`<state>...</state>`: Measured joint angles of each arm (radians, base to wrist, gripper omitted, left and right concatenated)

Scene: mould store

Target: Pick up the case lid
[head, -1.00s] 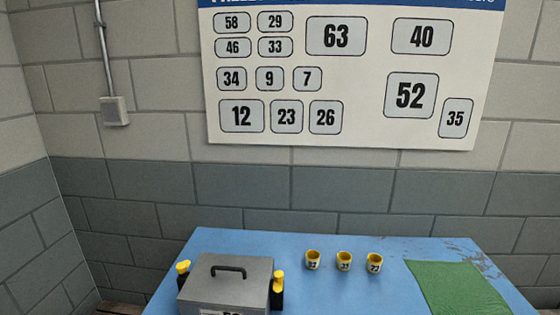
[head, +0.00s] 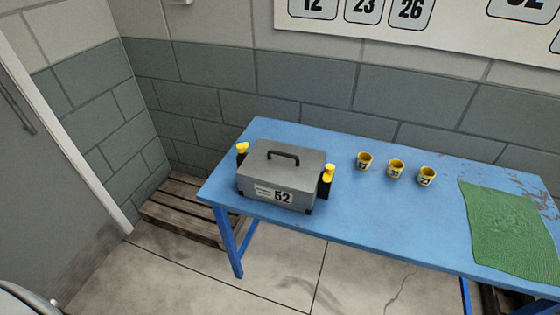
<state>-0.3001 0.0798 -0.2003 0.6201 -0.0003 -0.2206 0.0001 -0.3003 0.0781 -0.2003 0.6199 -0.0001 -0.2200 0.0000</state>
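A grey case (head: 238,185) with a label reading 52 stands on the left part of the blue table. Its flat grey case lid (head: 300,164) is on top, with a dark arched handle (head: 283,154) standing up in the middle. The lid appears to rest closed on the case. A yellow-topped black clamp or latch (head: 327,181) is at the right side of the case, and a similar one (head: 242,150) is at the left side. Neither of my grippers shows in the head view.
Three yellow numbered cups (head: 364,161) stand in a row right of the case. A green mat (head: 508,225) lies at the table's right end. The blue table (head: 370,215) is bare in front of the cups. A wooden pallet (head: 180,212) lies on the floor at left.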

